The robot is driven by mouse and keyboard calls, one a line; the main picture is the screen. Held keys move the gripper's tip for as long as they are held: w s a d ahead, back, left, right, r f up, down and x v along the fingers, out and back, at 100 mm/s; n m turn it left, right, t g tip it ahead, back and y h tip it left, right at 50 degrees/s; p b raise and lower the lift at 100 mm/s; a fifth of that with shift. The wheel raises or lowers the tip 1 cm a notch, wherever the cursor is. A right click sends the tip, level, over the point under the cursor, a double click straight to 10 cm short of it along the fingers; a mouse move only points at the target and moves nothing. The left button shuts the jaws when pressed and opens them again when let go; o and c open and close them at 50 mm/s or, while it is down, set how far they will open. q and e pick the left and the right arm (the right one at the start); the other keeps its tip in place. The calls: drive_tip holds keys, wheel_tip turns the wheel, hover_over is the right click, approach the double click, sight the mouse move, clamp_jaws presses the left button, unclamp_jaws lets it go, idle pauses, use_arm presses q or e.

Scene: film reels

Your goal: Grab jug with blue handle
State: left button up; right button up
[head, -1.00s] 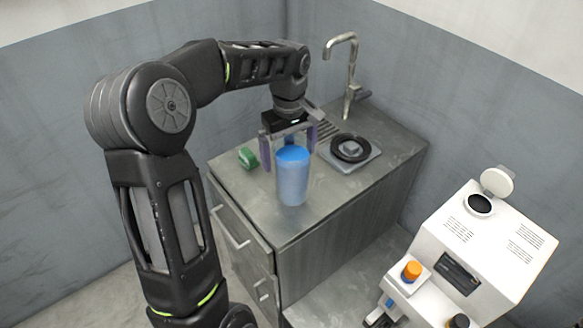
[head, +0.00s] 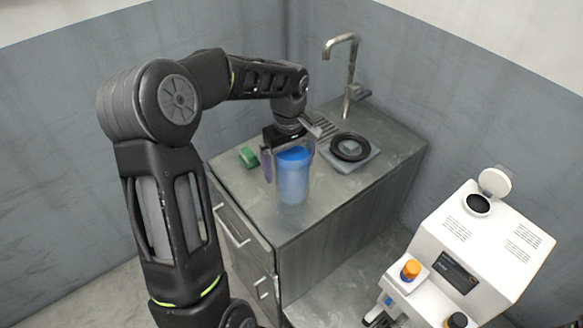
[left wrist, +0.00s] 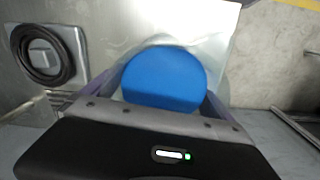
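A jug with a blue top (head: 291,182) and translucent blue sides stands upright on the metal counter. Its blue top also shows in the left wrist view (left wrist: 165,80), seen from above. My left gripper (head: 289,168) is over the jug, pointing down, with its purple fingers apart on either side of the jug's upper part. In the left wrist view the left gripper (left wrist: 165,95) has a finger at each side of the blue top. I cannot tell whether the fingers touch it. My right gripper is not clearly seen.
A green block (head: 248,156) lies left of the jug. A black film reel (head: 350,147) lies in the sink area, below a tall faucet (head: 345,70).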

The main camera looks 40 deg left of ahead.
use_arm(q)
drive_tip(key=c, duration=1.9)
